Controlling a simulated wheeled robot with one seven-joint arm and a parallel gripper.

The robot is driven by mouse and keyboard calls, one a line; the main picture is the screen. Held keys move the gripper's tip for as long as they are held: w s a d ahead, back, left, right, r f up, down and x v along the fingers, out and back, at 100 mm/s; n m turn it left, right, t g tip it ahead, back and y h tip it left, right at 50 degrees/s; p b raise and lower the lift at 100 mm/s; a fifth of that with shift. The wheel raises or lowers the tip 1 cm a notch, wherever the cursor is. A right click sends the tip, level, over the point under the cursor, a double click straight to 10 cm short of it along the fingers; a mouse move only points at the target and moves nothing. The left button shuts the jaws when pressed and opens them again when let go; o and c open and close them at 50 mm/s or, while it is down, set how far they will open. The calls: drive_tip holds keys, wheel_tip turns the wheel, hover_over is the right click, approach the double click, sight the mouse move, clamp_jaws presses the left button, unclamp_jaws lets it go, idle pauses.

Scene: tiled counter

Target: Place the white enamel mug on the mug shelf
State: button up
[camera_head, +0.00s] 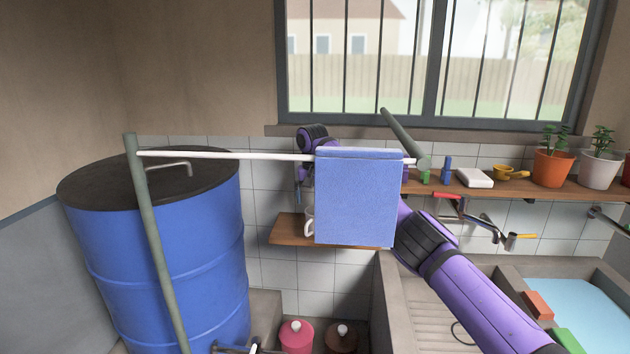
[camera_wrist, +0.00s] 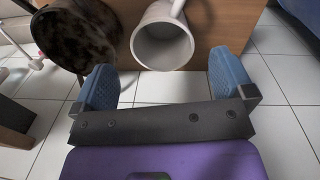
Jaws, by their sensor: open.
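The white enamel mug (camera_wrist: 163,42) is on the small wooden shelf (camera_wrist: 225,22) in the wrist view, its round mouth facing the camera and its handle at the top. In the head view only a white part of the mug (camera_head: 308,223) shows on the shelf (camera_head: 285,231), left of the hanging blue towel. My gripper (camera_wrist: 164,66) is open and empty, with its two blue fingers apart and the mug beyond the gap between them. In the head view my wrist (camera_head: 315,140) shows above the towel, which hides much of my arm and the shelf.
The blue towel (camera_head: 358,198) hangs from a white rail (camera_head: 230,155) in front of the shelf. A blue drum (camera_head: 165,265) stands at left. A dark pan (camera_wrist: 75,38) lies beside the mug. A long ledge (camera_head: 480,185) holds plant pots and small items above the sink.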

wheel_tip(320, 180, up, 6)
drive_tip(key=shift+a+f, duration=0.15)
drive_tip(key=shift+f, duration=0.1)
